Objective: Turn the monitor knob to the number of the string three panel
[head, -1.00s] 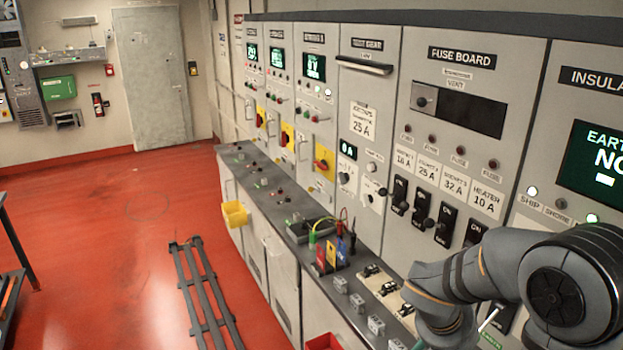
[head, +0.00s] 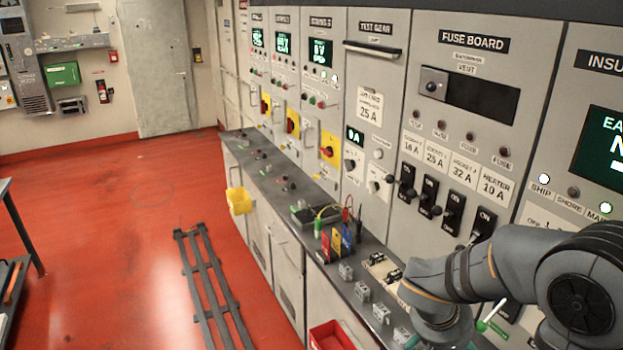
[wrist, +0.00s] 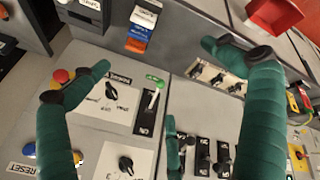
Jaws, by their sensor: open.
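In the head view, three string panels with green screens stand along the far part of the cabinet row. The nearest, seemingly string three (head: 321,52), has a yellow plate with a red handle; its small label and number are hard to read. In the wrist view, two black knobs sit on white plates: an upper knob (wrist: 111,91) and a lower knob (wrist: 125,163). I cannot tell from the lettering which is the monitor knob. My gripper (wrist: 158,60) has green fingers spread wide with nothing between them, above the panel. In the head view its body is mostly cut off.
A grey bench top (head: 262,170) with small parts runs along the cabinets. The fuse board (head: 474,42) with black switches is beside my arm. In the wrist view, a red stop button (wrist: 62,77) is near the left finger. The red floor at left is open around a grey rack (head: 208,285).

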